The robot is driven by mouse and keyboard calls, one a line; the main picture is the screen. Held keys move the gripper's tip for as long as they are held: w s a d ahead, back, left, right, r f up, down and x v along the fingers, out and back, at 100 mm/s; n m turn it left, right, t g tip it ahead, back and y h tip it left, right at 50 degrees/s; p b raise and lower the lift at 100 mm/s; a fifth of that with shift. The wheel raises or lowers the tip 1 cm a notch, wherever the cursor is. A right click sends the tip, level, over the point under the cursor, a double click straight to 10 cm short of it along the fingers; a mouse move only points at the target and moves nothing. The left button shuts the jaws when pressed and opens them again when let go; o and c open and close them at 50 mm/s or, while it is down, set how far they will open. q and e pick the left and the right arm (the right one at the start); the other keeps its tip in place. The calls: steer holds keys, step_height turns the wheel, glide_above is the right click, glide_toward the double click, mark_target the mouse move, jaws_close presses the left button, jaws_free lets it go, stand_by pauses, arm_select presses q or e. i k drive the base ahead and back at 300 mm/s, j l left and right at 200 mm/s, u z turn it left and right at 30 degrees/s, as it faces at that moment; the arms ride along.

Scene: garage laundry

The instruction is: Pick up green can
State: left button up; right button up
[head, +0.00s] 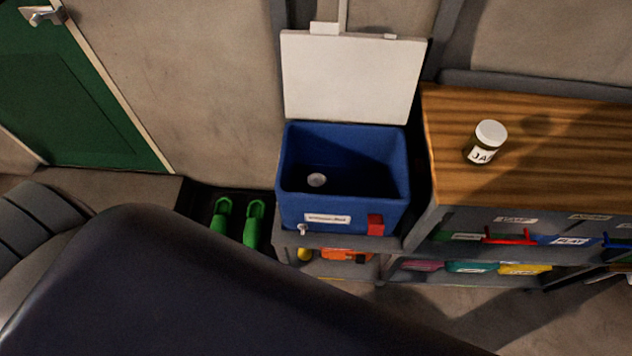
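No thing that is clearly a green can shows. A small dark greenish jar (480,151) with a white lid and a white label reading "JA" stands upright on the wooden worktop (590,150) at the right. Inside the open blue cooler (345,213) lies a small round whitish thing (317,180); I cannot tell what it is. Neither of my grippers is in view. A large dark rounded shape covers the lower left and middle and hides the floor there.
The cooler's white lid (350,78) stands open against the wall. Green boots (238,222) stand on a dark tray left of the cooler. Labelled coloured bins (470,267) fill the shelves under the worktop. A green door (75,100) is at far left. The worktop around the jar is clear.

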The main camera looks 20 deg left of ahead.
mark_target(317, 183)
steer(key=k+j+z, duration=0.15)
steer(key=j, duration=0.25)
steer(key=k+j+z, duration=0.15)
steer(key=j, duration=0.2)
steer(key=k+j+z, duration=0.15)
steer(key=k+j, duration=0.15)
